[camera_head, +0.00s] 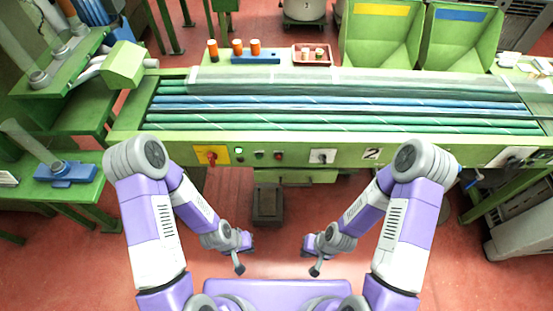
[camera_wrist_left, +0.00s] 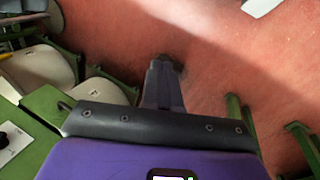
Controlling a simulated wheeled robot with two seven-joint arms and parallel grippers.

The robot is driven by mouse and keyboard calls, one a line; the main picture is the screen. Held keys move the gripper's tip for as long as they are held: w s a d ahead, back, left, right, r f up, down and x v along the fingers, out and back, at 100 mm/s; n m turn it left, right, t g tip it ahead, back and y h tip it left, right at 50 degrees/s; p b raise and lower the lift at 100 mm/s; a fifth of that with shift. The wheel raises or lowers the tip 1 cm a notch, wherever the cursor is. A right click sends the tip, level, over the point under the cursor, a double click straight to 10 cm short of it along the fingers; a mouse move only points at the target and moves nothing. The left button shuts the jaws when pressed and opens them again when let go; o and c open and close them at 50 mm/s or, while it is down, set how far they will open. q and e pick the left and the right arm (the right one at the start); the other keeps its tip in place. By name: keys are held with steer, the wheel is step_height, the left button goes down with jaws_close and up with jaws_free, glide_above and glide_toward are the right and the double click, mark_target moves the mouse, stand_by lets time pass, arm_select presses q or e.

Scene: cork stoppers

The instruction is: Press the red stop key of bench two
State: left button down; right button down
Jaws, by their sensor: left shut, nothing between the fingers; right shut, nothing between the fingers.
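The long green bench (camera_head: 300,155) carries a plate marked 2 (camera_head: 372,153) on its front panel. A small red key (camera_head: 278,155) sits on that panel, right of a dark green key (camera_head: 259,155). My left gripper (camera_head: 240,268) and right gripper (camera_head: 315,270) hang well in front of the bench and below the panel in the picture, apart from the keys. Both are shut and empty. In the left wrist view the left gripper's fingers (camera_wrist_left: 165,75) are together above the red floor. The red key does not show there.
A red switch on a yellow plate (camera_head: 211,155), a lit green lamp (camera_head: 239,150) and a black switch on a white plate (camera_head: 322,157) share the panel. A dark pedal-like box (camera_head: 267,203) stands under the bench. Green side benches stand at the left.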

mark_target(278, 158)
arm_select(q)
steer(key=w+d+r+m+t+b, duration=0.1)
steer(key=w+m+t+b, duration=0.15)
steer(key=w, duration=0.35)
steer(key=w+d+r+m+t+b, duration=0.2)
steer(key=w+t+b, duration=0.1)
steer(key=w+b, duration=0.15)
steer(key=w+d+r+m+t+h+b, duration=0.1)
steer(key=w+d+r+m+t+b, duration=0.1)
steer(key=w+d+r, duration=0.3)
step_height(278, 158, up, 2)
steer(key=shift+w+d+r+m+t+h+b, duration=0.3)
steer(key=shift+d+m+t+b, duration=0.2)
steer(key=shift+m, duration=0.35)
steer(key=shift+w, duration=0.15)
steer(key=w+p, duration=0.1)
steer(key=w, duration=0.7)
steer(key=shift+w, duration=0.3)
steer(key=shift+f, duration=0.1)
